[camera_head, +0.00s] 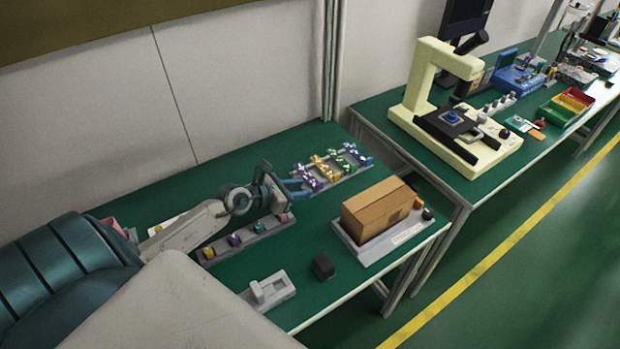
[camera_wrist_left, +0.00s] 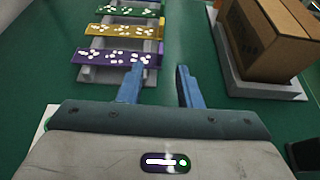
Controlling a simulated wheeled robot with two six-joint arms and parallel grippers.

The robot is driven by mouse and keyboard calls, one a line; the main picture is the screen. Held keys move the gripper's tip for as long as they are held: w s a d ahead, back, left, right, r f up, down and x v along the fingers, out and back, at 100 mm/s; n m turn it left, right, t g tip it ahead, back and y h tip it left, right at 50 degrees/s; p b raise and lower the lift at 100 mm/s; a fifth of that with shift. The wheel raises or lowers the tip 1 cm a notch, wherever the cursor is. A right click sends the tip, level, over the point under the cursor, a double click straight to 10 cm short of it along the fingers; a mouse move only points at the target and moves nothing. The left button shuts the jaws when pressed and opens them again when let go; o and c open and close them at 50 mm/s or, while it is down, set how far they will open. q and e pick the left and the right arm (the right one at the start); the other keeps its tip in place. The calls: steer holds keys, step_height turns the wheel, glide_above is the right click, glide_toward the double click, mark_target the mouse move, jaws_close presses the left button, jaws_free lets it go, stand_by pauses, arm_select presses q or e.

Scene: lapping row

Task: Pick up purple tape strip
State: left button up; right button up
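The purple tape strip (camera_head: 307,179) with white pieces on it lies across the near end of a grey rack. It also shows in the left wrist view (camera_wrist_left: 108,58), nearest of the strips there. My left gripper (camera_head: 297,190) is just short of the strip, and its blue fingers stand apart with nothing between them. In the left wrist view my left gripper (camera_wrist_left: 160,70) has its left fingertip by the strip's near edge and its right fingertip beyond the strip's right end. Whether a finger touches the strip I cannot tell. My right gripper is not in view.
Yellow (camera_wrist_left: 120,30), green (camera_wrist_left: 133,11) and blue (camera_head: 358,154) strips lie behind on the same rack (camera_wrist_left: 103,76). A cardboard box (camera_head: 378,209) on a grey base stands to the right. A grey holder (camera_head: 248,238) with coloured pieces lies under my left arm.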

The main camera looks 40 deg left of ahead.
mark_target(316, 186)
arm_select(q)
steer(key=x, duration=0.5)
steer(key=shift+w+d, duration=0.1)
steer(key=shift+w, duration=0.05)
jaws_close()
